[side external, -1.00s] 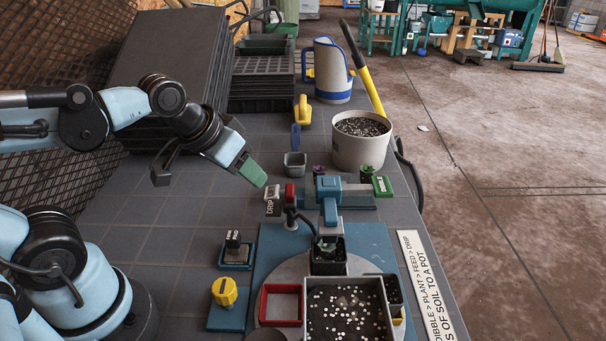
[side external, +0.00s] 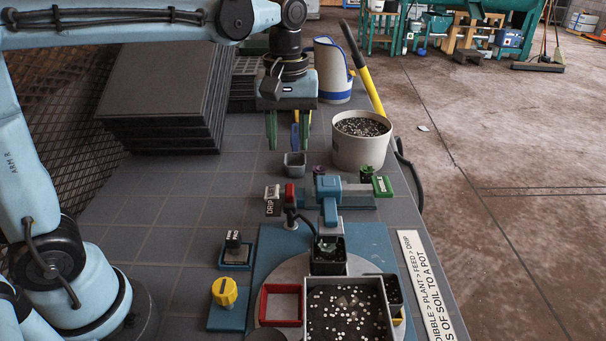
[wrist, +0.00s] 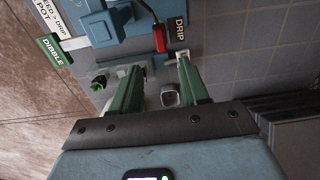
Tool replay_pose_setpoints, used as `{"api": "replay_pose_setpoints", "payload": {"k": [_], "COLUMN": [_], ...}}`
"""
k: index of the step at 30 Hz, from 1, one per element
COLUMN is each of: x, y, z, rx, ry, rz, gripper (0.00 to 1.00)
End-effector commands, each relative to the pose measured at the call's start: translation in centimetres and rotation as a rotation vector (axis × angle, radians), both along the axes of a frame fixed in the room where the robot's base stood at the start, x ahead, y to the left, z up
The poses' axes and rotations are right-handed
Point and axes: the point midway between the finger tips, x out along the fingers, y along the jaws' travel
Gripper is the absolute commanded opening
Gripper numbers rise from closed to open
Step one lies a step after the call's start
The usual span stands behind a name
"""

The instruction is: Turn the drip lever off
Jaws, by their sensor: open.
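The drip lever (side external: 291,194) is a red-tipped handle at the left end of the blue dripper block. A DRIP label (side external: 271,207) stands just left of it. In the wrist view the red lever (wrist: 159,38) lies beyond the fingertips, beside the DRIP label (wrist: 180,27). My gripper (side external: 288,142) points down with two green fingers spread and nothing between them. It hangs above the bench, farther back than the lever and apart from it. In the wrist view my gripper (wrist: 160,66) shows its fingertips on either side of a gap.
A small grey cup (side external: 294,164) stands near and below the fingers. The soil bucket (side external: 361,142) is to the right. The blue block (side external: 345,193) carries a green DIBBLE tag (side external: 382,186). Black trays (side external: 160,95) are stacked at left. The left bench tiles are clear.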

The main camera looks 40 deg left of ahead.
Motion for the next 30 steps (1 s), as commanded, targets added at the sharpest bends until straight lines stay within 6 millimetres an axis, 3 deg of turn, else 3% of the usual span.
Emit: {"api": "replay_pose_setpoints", "payload": {"k": [18,30], "x": [0.0,0.0], "y": [0.0,0.0], "z": [-9.2,-10.8], "rx": [0.000,-0.001], "ry": [-0.003,-0.004], "rz": [-0.002,-0.003], "gripper": [0.45,0.45]}}
